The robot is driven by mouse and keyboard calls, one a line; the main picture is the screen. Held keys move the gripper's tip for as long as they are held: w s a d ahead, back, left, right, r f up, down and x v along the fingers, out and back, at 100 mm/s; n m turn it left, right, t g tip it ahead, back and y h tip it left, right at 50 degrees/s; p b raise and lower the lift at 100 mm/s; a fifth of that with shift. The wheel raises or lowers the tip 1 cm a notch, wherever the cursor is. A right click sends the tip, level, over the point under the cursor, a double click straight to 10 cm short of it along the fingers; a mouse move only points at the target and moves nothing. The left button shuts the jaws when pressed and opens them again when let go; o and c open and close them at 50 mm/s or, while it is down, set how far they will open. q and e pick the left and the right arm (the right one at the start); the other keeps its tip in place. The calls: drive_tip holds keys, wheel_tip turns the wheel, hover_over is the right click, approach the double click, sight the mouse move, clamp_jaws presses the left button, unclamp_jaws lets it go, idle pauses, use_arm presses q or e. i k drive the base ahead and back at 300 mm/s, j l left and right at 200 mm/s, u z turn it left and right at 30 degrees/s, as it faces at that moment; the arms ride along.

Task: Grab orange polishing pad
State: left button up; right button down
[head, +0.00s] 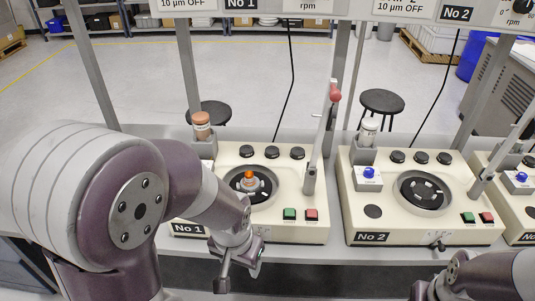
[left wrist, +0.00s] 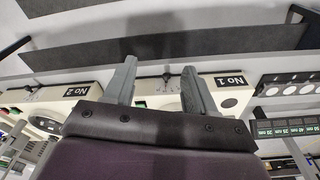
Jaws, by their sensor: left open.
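A small orange-topped piece (head: 249,178) stands on the black round plate (head: 262,190) of the cream machine No 1; I take it to be the orange polishing pad. A second item with an orange-brown top (head: 201,119) stands in the holder at that machine's back left corner. My left gripper (head: 222,284) hangs in front of machine No 1, below and left of the plate, apart from both. In the left wrist view its two grey fingers (left wrist: 160,85) are spread with nothing between them. Only part of my right arm shows at the lower right; its fingertips are out of frame.
Machine No 1 has a tilted lever with a red knob (head: 335,93), black knobs and green and red buttons. Machine No 2 (head: 400,228) stands to its right with a blue-knobbed block (head: 369,178). Grey frame posts rise behind, and black stools (head: 382,101) stand beyond.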

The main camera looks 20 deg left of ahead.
sight(249, 181)
drive_tip(key=i+j, duration=0.15)
drive_tip(key=i, duration=0.35)
drive_tip(key=i+j+u, duration=0.1)
drive_tip(key=i, duration=0.35)
